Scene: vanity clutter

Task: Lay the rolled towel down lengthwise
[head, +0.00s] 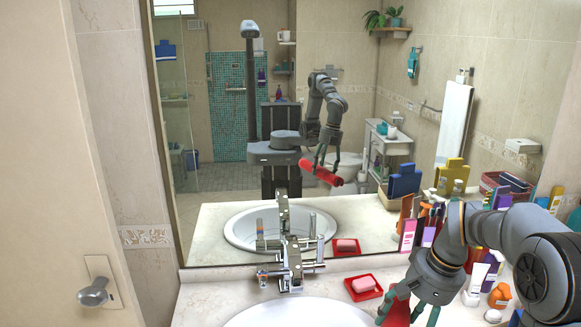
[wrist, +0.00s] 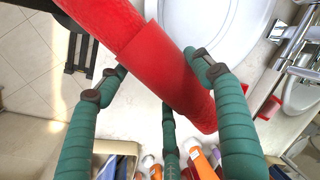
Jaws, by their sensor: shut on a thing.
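The rolled red towel (wrist: 150,60) runs diagonally across the wrist view, from the top left to the lower right. My gripper (wrist: 160,72) has its green fingers closed around the roll. In the head view only part of the towel (head: 397,308) shows, at the bottom edge under my gripper (head: 408,312). The mirror shows the towel held off the surface, lying nearly level with a slight tilt. The wrist view shows the roll over the counter beside the sink (wrist: 210,25), with its upper-left end out over the floor.
The sink basin (head: 290,314) and chrome faucet (head: 290,268) are left of my gripper. A red soap dish (head: 376,293) with pink soap sits behind it. Several tubes and bottles crowd the counter at right.

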